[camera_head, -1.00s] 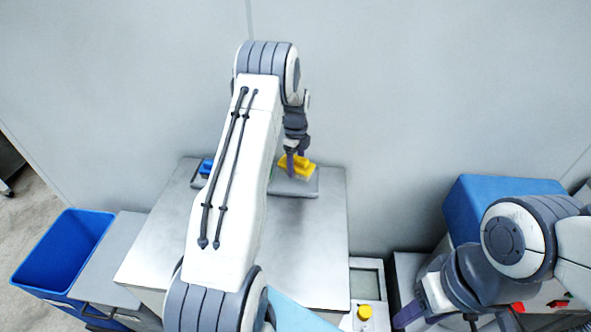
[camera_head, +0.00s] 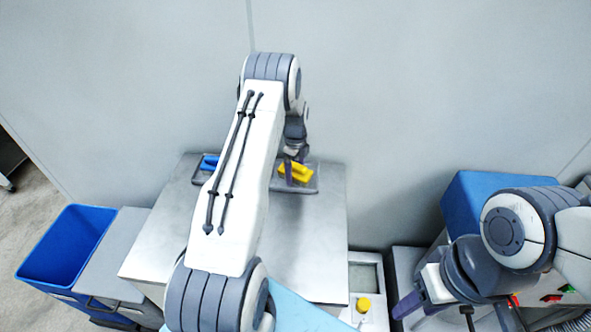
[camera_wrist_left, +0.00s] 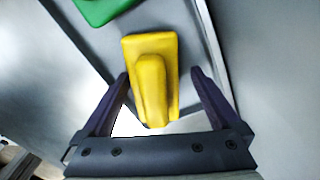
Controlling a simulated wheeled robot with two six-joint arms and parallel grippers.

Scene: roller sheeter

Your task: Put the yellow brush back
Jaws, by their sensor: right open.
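The yellow brush (camera_head: 297,172) is at the right end of a grey tray (camera_head: 313,187) at the back of the steel table. In the left wrist view the brush (camera_wrist_left: 153,88) lies between the fingers of my left gripper (camera_wrist_left: 160,76), with a gap on each side. My left gripper is open around it; in the head view it (camera_head: 289,172) is partly hidden by its wrist. My right gripper (camera_head: 462,311) is open and empty at the lower right, far from the brush.
A blue item (camera_head: 209,162) lies at the tray's left end, and a green one (camera_wrist_left: 100,10) shows in the wrist view. My left arm covers the tray's middle. A blue bin (camera_head: 66,245) stands left, a yellow knob (camera_head: 364,304) front right. A wall rises behind the table.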

